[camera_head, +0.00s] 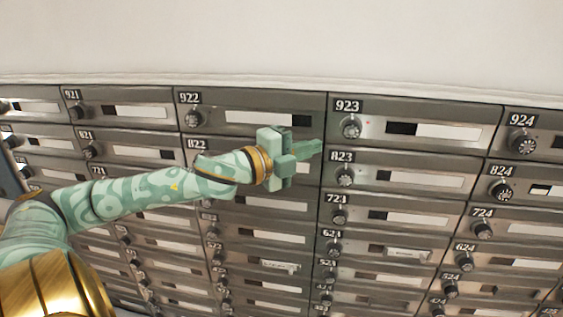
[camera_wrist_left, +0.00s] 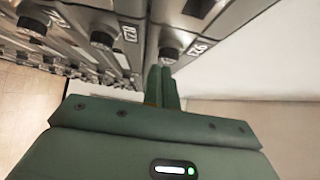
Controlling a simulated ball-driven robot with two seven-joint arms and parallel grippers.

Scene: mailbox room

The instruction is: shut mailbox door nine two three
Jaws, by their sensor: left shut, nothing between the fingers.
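Mailbox door 923 (camera_head: 460,131) is a grey metal panel with a dark round knob at its left, a dark slot and a white label strip. It sits in the top row and looks flush with its neighbours, with no visible gap. My left gripper (camera_head: 316,149) is shut and empty, its fingers pointing right. In the picture its fingertips lie just left of door 923's lower left corner; I cannot tell whether they touch anything. In the left wrist view its shut fingers (camera_wrist_left: 163,88) show in front of the mailbox fronts.
Door 922 (camera_head: 230,104) is to the left of 923, door 823 (camera_head: 440,180) below it and door 924 (camera_head: 550,135) to its right. All have protruding knobs. A white ledge and bare wall (camera_head: 300,40) run above the top row.

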